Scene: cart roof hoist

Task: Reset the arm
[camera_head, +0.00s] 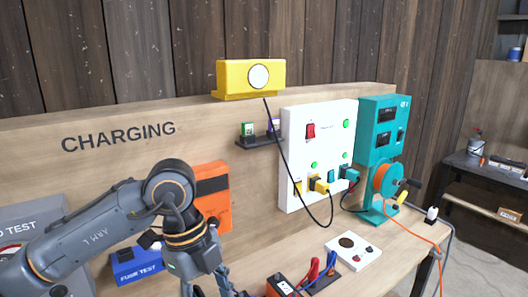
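My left arm (110,220) comes in from the left, labelled "ARM L", and bends down over the bench. Its gripper (222,284) points down at the bottom edge of the picture. The fingertips are cut off or hidden, so I cannot tell whether it is open or shut, or whether it touches anything. My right arm and gripper do not show.
A white panel (318,150) with plugged cables, a teal unit (380,130) with an orange cable reel (388,180), and a yellow box (250,78) stand behind. A blue fuse test box (138,264), an orange box (212,200) and a white switch box (352,250) are around the bench.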

